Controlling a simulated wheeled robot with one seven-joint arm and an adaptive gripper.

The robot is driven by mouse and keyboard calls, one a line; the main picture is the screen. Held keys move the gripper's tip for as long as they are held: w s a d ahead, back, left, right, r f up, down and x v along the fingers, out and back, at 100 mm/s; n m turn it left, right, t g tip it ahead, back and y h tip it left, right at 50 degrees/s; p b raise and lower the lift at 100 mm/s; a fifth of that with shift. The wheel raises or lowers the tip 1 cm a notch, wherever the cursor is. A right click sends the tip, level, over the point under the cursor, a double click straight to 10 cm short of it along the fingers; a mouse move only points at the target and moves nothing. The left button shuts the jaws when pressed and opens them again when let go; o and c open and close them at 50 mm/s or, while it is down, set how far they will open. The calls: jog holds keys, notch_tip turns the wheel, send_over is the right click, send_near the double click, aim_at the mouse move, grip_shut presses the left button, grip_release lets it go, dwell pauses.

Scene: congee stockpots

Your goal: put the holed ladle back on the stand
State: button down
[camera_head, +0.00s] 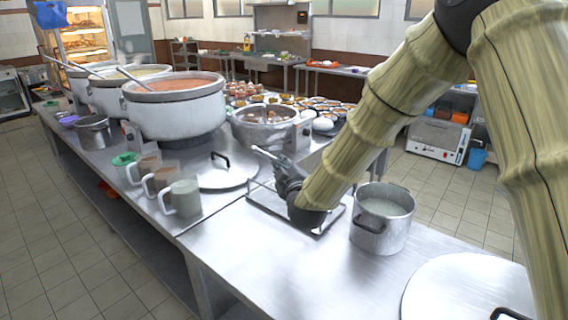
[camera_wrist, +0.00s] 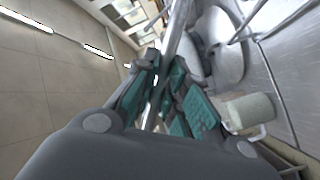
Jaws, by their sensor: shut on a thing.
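My gripper (camera_head: 285,172) is low over the near table, at the end of my arm. It also shows in the wrist view (camera_wrist: 165,90), where its teal-padded fingers are closed around a shiny metal rod, the handle of the ladle (camera_wrist: 178,32). In the head view a short length of the handle (camera_head: 264,154) sticks out up and left of the fingers. The ladle's holed bowl cannot be made out. A low rectangular metal stand (camera_head: 327,222) lies on the table under and around my gripper, partly hidden by my arm. I cannot tell whether the ladle touches it.
A steel pot (camera_head: 382,218) stands close right of the stand. A large lid (camera_head: 222,172) lies to the left, with several mugs (camera_head: 181,198) beside it. Another lid (camera_head: 468,290) is at front right. Big stockpots (camera_head: 175,108) stand behind.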

notch_tip(320, 180, down, 7)
jog(key=b, duration=0.3)
jog(key=shift+b, duration=0.35)
jog(key=shift+s, duration=0.2)
dwell(0.5)
jog(key=shift+f, duration=0.3)
dwell(0.5)
jog(key=c, duration=1.4)
grip_release()
jog(key=v, duration=1.2)
